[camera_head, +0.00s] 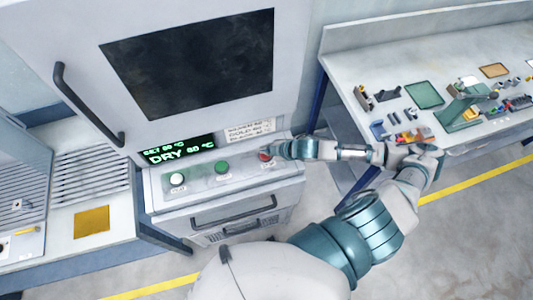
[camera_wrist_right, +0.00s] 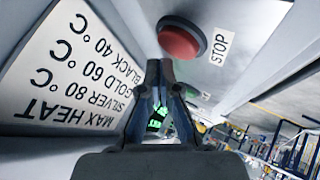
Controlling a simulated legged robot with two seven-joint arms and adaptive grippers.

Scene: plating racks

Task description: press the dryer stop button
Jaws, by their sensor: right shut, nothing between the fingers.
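The dryer's red stop button (camera_head: 264,156) is at the right end of the control panel, partly hidden by my right gripper. In the right wrist view the round red button (camera_wrist_right: 181,40) shows clearly, with a STOP label (camera_wrist_right: 219,47) beside it. My right gripper (camera_head: 277,150) is shut and empty, with its tips close to the button. In the wrist view the gripper tips (camera_wrist_right: 160,68) appear just below the button; I cannot tell whether they touch it. The green display (camera_head: 179,149) reads DRY. My left gripper is not in view.
A green button (camera_head: 222,167) and a white button (camera_head: 177,179) sit left on the same panel. The heat label (camera_head: 250,131) is above the panel. The dryer door handle (camera_head: 88,108) juts out at left. A cluttered workbench (camera_head: 355,63) stands at right.

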